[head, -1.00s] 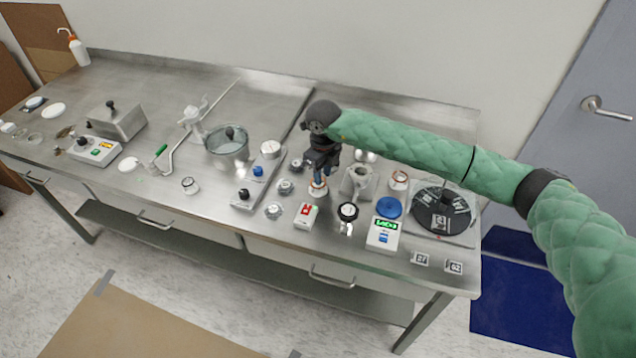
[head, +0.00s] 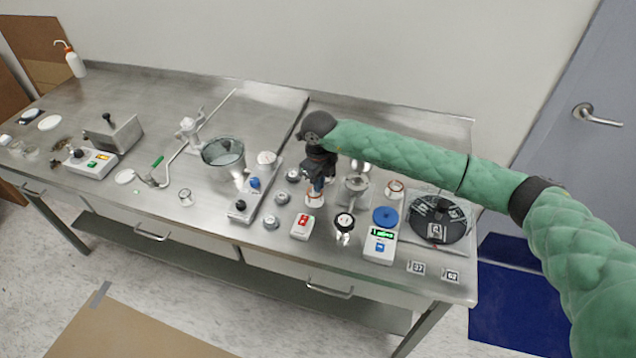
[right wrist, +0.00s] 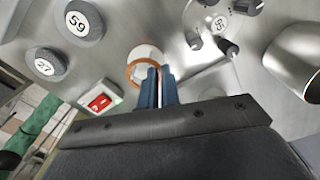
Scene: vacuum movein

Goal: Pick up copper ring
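The copper ring (head: 313,199) is a short orange-brown band near the middle of the bench, below my right gripper (head: 318,187). In the right wrist view the ring (right wrist: 133,73) shows as a copper hoop around a pale middle, partly hidden behind the fingers. There, the blue fingers of my right gripper (right wrist: 157,75) are close together at the ring's right edge, with a thin copper line between them. The fingers look shut on the ring's wall. The ring appears to be at bench level. My left gripper is not in view.
Close around the ring are numbered metal weights (right wrist: 84,22), a red-switch box (head: 302,226), a black-topped jar (head: 344,226) and a clamp-like metal piece (head: 354,189). A glass bucket (head: 223,158) stands to the left. The bench's rear is mostly clear.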

